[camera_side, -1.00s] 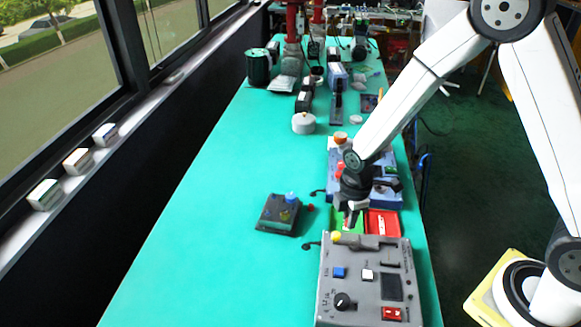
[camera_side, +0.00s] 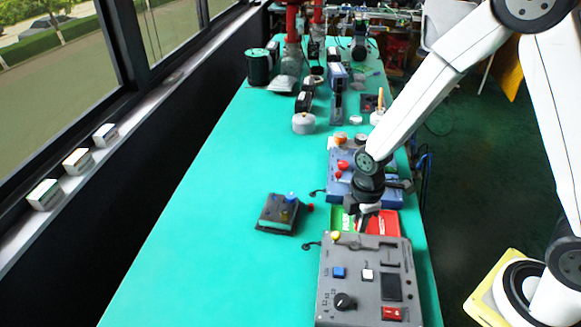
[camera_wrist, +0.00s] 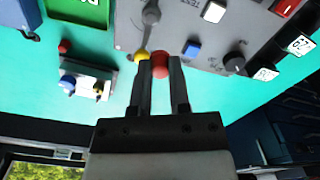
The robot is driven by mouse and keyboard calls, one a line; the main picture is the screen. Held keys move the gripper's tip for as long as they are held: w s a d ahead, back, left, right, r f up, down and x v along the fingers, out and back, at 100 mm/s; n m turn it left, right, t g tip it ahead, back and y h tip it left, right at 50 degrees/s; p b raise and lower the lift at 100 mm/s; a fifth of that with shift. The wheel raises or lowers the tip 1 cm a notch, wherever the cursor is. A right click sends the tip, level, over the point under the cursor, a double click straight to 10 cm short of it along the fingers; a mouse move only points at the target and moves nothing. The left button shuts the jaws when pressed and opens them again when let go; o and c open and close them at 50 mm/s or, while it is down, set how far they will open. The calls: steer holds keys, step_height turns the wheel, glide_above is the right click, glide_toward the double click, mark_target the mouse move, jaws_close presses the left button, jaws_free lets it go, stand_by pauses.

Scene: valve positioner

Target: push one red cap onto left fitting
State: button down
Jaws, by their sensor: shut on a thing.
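My gripper (camera_wrist: 160,72) points down, with its fingers closed around a round red cap (camera_wrist: 160,65). In the side view my gripper (camera_side: 362,220) is above the green and red trays behind the grey control box, and the cap in it cannot be made out. The dark valve positioner (camera_side: 278,214) sits on the green bench, to the left of my gripper and apart from it. It has a blue part (camera_side: 291,197) on top and a red piece (camera_side: 309,207) at its right side. In the wrist view the positioner (camera_wrist: 88,77) lies at the left. Its left fitting cannot be told clearly.
The grey control box (camera_side: 365,280) with buttons and a yellow knob (camera_side: 336,236) stands in front of my gripper. A green tray (camera_side: 338,222) and a red tray (camera_side: 385,224) lie behind it. A blue device (camera_side: 340,188) stands farther back. The bench left of the positioner is clear.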

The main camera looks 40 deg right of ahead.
steer(key=shift+w, duration=0.1)
steer(key=w+a, duration=0.4)
steer(key=w, duration=0.8)
steer(key=m, duration=0.2)
glide_above(267, 212)
steer(key=shift+f, duration=0.65)
steer(key=shift+f, duration=0.25)
steer(key=shift+f, duration=2.45)
steer(key=shift+f, duration=0.8)
stand_by(0.6)
